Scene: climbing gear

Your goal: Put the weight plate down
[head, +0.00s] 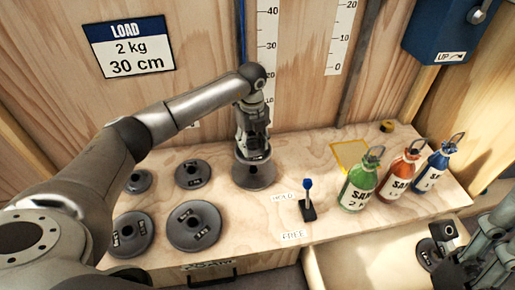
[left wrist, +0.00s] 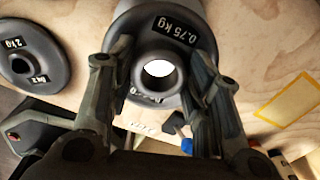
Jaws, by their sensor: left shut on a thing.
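The weight plate (head: 254,177) is dark grey with a raised hub, at the middle of the wooden bench. In the left wrist view the plate (left wrist: 160,30) carries a 0.75 kg label, and its centre hole faces the camera. My left gripper (head: 255,152) points down over it, fingers closed on either side of the hub; the fingers (left wrist: 160,80) also show in the left wrist view. The plate is at or just above the bench top; I cannot tell whether it touches. My right gripper (head: 470,268) is partly in view at the lower right, its fingers unclear.
Several other grey plates, including a large one (head: 194,226), lie left on the bench (head: 270,215). A small blue-knobbed lever (head: 308,200) stands right of centre. An open drawer (head: 370,262) is below.

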